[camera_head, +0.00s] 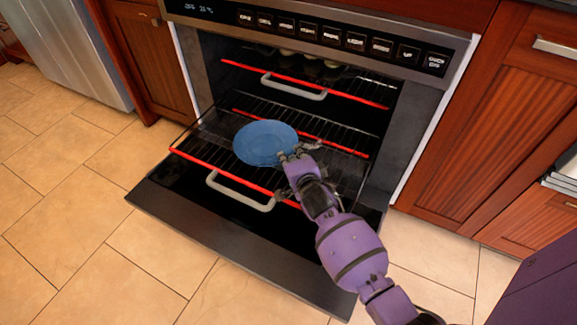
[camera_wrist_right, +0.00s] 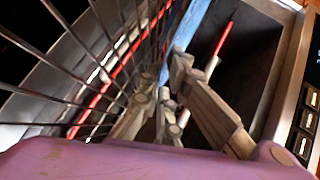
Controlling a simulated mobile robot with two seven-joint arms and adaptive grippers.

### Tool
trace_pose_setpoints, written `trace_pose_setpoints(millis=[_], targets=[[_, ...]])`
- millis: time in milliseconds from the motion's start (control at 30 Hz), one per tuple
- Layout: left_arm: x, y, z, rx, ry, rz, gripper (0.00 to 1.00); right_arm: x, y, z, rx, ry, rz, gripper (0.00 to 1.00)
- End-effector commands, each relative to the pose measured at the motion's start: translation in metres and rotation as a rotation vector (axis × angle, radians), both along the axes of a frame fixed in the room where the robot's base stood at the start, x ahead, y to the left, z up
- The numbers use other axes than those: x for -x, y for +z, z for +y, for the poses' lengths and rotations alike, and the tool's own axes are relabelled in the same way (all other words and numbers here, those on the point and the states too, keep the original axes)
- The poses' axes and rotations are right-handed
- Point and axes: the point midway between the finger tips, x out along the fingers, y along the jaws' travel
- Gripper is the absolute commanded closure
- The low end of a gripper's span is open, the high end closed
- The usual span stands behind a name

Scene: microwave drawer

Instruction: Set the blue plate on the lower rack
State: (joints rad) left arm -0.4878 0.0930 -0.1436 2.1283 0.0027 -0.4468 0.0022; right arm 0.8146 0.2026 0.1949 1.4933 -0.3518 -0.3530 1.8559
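The blue plate (camera_head: 264,142) is over the pulled-out lower rack (camera_head: 215,163), face up in the head view. In the right wrist view the plate (camera_wrist_right: 190,32) shows nearly edge-on, with a gap between it and the rack wires (camera_wrist_right: 75,105). My right gripper (camera_head: 294,156) is at the plate's near right rim, with its fingers on either side of the rim. It appears shut on the plate; its fingers also show in the wrist view (camera_wrist_right: 163,84). My left gripper is not in view.
The lower rack has a red front bar and a grey handle (camera_head: 240,196). The open oven door (camera_head: 225,245) lies below it. An upper rack (camera_head: 300,80) with a red bar sits above, inside the oven. Wooden cabinets (camera_head: 495,125) flank the oven.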

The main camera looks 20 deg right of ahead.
Motion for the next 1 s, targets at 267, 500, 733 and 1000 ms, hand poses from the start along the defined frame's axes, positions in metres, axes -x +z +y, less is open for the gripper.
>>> trace_pose_setpoints(millis=[267,500,733,1000], targets=[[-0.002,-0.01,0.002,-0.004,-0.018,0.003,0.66,-0.015,-0.017,-0.004,0.001,0.002,-0.004,1.0],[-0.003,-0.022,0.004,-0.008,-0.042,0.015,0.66,-0.013,-0.044,-0.002,-0.001,0.002,-0.004,1.0],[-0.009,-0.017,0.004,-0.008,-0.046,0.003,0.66,-0.013,-0.043,-0.002,-0.002,0.002,-0.005,1.0],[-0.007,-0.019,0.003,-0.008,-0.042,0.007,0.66,-0.012,-0.046,-0.003,-0.001,0.002,-0.001,0.88]])
